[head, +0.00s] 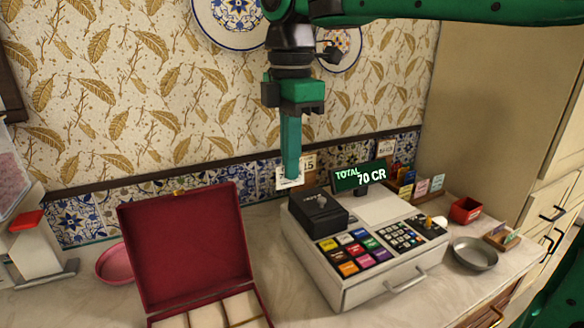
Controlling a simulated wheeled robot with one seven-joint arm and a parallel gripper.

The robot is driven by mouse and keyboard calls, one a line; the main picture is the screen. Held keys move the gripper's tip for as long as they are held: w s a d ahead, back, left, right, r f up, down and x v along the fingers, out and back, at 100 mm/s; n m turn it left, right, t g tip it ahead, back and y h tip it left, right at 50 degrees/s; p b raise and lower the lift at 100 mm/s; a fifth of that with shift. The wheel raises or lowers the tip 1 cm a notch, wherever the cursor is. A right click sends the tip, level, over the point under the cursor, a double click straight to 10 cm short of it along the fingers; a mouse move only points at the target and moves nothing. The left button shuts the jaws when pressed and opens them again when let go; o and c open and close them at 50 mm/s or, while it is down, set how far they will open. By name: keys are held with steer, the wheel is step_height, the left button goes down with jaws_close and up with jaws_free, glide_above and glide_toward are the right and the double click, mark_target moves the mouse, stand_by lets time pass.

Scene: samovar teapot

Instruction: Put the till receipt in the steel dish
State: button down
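The till receipt (284,184) looks like a small white slip at the tip of my gripper, just above and left of the black printer box (320,212) on the till. My gripper (291,176) points straight down over the till, its green fingers overlapping the slip. The fingers line up as one bar from this side, so whether they are closed on the slip is not clear. I cannot tell whether the slip touches the printer. The steel dish (475,254) is a shallow round grey dish on the counter, right of the till. It looks empty.
The white till (370,282) with coloured keys and a green total display (360,177) stands between my gripper and the dish. A red box (465,210) and a small card holder (502,236) are near the dish. An open red case (185,245) and pink bowl (114,264) are left.

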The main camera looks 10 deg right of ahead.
steer(key=shift+r, duration=1.4)
